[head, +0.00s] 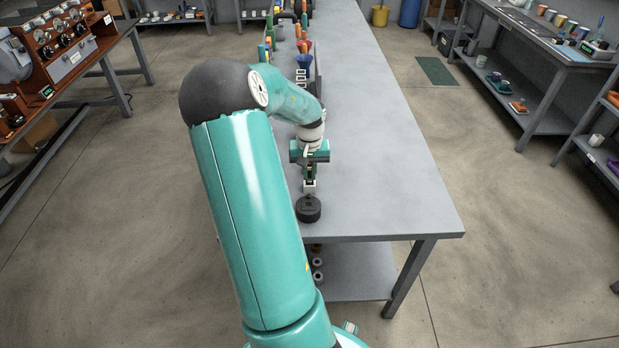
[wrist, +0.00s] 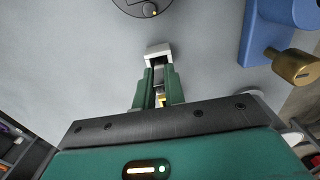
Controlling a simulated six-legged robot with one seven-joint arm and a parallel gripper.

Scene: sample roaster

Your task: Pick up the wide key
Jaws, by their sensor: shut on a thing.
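My gripper (head: 309,184) is low over the near end of the long grey bench. In the wrist view its two green fingers (wrist: 159,88) are closed around a pale, square-ended metal piece, which I take to be the wide key (wrist: 158,50). The fingers hide part of it, and a small yellow patch shows between them. In the head view the pale end of the key (head: 310,187) shows at the fingertips, just behind a round black piece. I cannot tell whether the key touches the bench.
The round black piece (head: 308,209) stands near the bench's left edge; it also shows in the wrist view (wrist: 138,6). A blue block (wrist: 262,35) with a brass knob (wrist: 296,67) is at right in the wrist view. The bench's (head: 390,180) right side is clear.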

